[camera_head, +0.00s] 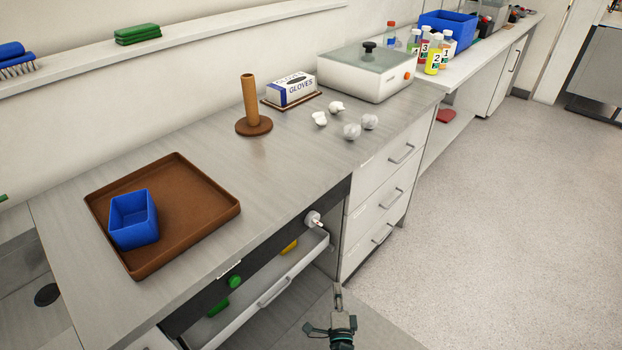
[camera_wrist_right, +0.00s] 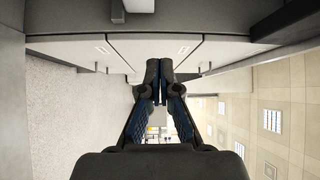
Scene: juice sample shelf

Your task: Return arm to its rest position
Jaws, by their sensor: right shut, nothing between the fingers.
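My right gripper (camera_head: 338,297) is at the bottom of the head view, low in front of the bench and to the right of the open drawer. It also shows in the right wrist view (camera_wrist_right: 159,80), where its two fingertips meet with nothing between them. It is apart from the bench and touches nothing that I can see. My left gripper is in neither view.
An open drawer (camera_head: 272,292) juts from the bench beside my right gripper, holding green and yellow items. White closed drawers (camera_head: 385,200) stand behind it. A brown tray (camera_head: 190,235) with a blue box (camera_head: 133,220) is on the benchtop. The floor (camera_head: 500,220) at right is clear.

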